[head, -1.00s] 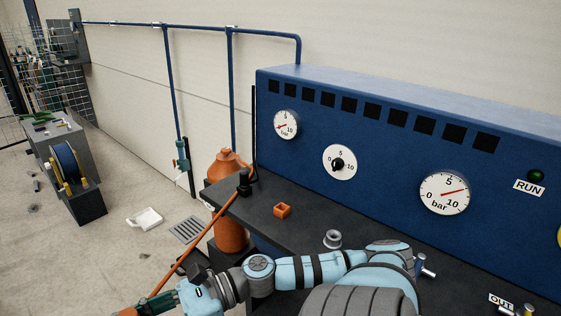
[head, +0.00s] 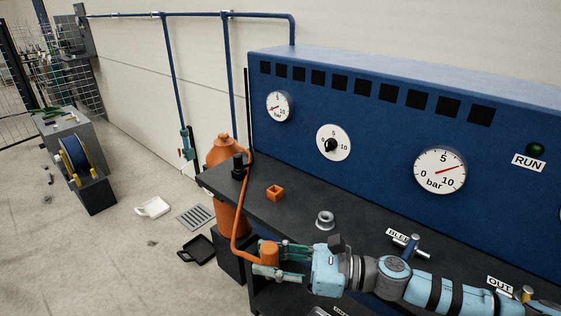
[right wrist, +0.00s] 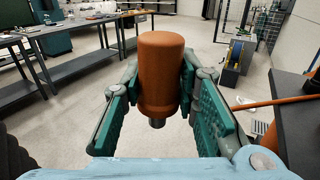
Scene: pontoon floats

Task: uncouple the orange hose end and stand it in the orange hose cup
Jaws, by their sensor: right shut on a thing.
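The orange hose end (head: 269,253) is a thick orange cylinder. My right gripper (head: 268,258) is shut on it, in front of the bench's left part. In the right wrist view the hose end (right wrist: 161,75) sits between the green finger pads of the gripper (right wrist: 162,95), with a short metal tip pointing down. The orange hose (head: 236,215) bends up from it to a black fitting (head: 239,166) at the bench's left corner. A small square orange cup (head: 275,193), open at the top, stands on the bench, apart from the hose end. My left gripper is out of view.
A grey ring-shaped fitting (head: 325,220) stands on the dark bench (head: 300,205). The blue panel (head: 380,160) with gauges rises behind. A valve handle (head: 407,243) is near my right arm. An orange tank (head: 222,150) stands at the bench's left.

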